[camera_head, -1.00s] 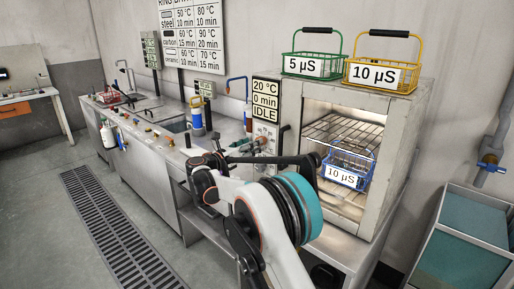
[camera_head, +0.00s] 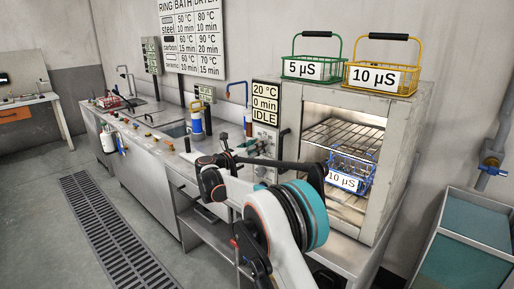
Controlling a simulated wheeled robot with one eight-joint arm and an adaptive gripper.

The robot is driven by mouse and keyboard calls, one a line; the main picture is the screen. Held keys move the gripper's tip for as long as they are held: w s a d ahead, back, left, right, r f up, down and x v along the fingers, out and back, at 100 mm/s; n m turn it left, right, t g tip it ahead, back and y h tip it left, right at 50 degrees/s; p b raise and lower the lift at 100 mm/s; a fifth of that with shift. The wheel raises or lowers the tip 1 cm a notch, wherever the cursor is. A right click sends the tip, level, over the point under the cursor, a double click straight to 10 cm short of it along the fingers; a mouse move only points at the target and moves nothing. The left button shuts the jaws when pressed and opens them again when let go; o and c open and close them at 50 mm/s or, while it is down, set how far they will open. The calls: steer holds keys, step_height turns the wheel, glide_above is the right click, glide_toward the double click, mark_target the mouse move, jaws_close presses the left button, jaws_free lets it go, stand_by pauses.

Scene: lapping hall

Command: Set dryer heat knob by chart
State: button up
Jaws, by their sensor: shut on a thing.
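The dryer (camera_head: 398,135) stands open at the right, with wire shelves inside. Its display (camera_head: 265,103) reads 20 °C, 0 min, IDLE. The knob panel (camera_head: 266,134) is below the display, and my arm covers its lower part. My gripper (camera_head: 255,148) is small at this panel and shut on a knob there; which knob I cannot tell. A blue basket (camera_head: 368,168) labelled 10 µS sits inside the dryer, partly behind my arm. The wall chart (camera_head: 190,38) has bath and dryer columns; its dryer column shows steel 80 °C 10 min, carbon 90 °C 20 min, ceramic 70 °C 15 min.
A green basket (camera_head: 311,68) labelled 5 µS and a yellow basket (camera_head: 382,76) labelled 10 µS stand on the dryer. A steel bench with baths (camera_head: 150,160) runs left. A teal-topped bin (camera_head: 462,262) stands at right. The floor at left is clear around a drain grate (camera_head: 105,225).

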steer(key=shift+m, duration=0.3)
steer(key=shift+s+d+f+m+p, duration=0.15)
steer(key=shift+m+p, duration=1.5)
steer(key=shift+m, duration=6.15)
steer(key=shift+w+a+f+m+p, duration=0.15)
steer(key=shift+m+p, duration=1.45)
steer(key=shift+m, duration=6.2)
steer(key=shift+s+d, duration=0.1)
steer(key=o, duration=1.1)
steer(key=shift+c, duration=0.2)
